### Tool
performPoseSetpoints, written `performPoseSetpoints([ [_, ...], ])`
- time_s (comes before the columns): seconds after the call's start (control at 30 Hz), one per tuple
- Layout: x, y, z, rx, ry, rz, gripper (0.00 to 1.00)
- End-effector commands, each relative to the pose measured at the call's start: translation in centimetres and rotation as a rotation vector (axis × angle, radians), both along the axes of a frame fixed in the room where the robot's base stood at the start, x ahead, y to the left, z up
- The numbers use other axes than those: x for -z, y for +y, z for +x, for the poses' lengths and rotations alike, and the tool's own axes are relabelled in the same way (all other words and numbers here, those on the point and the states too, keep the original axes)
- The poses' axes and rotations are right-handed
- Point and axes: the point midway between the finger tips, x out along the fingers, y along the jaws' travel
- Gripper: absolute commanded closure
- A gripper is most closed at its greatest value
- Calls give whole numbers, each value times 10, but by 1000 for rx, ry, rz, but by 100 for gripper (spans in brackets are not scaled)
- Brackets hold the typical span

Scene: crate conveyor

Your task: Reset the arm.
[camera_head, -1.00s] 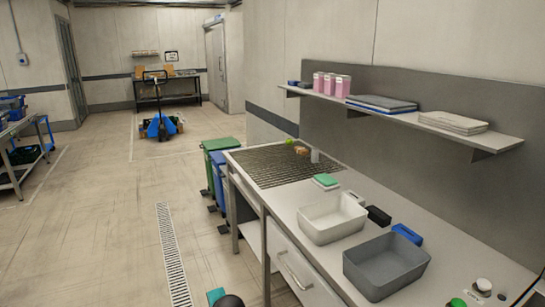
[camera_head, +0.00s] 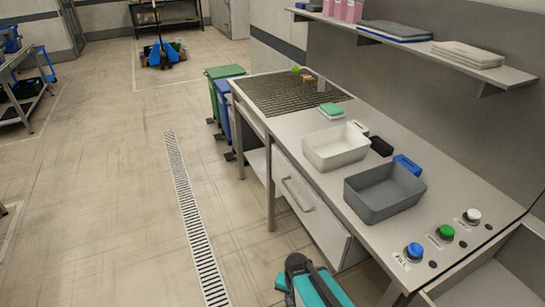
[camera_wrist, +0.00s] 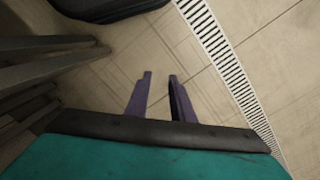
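In the wrist view my gripper (camera_wrist: 160,92) points down at the tiled floor. Its two purple fingers are apart with only floor showing between them, so it is open and empty. In the head view part of my teal and black arm (camera_head: 315,284) shows at the bottom, in front of the workbench (camera_head: 345,215). The fingers cannot be made out in the head view.
On the bench stand a white bin (camera_head: 335,157) and a grey bin (camera_head: 383,201), with blue, green and white buttons nearer. A drawer (camera_head: 305,205) is under the bench top. A floor drain (camera_head: 190,215) runs along open floor to the left.

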Motion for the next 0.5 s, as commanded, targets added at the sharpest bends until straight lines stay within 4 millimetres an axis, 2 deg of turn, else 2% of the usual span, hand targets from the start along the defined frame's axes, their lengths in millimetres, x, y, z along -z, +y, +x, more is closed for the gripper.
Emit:
performPoseSetpoints([
  [0.03, 6, -13, -14, -26, 40, -5, 78],
  [0.2, 23, -45, -60, -137, 165, 1, 78],
  [0.5, 40, -85, -139, -314, 365, 74, 78],
])
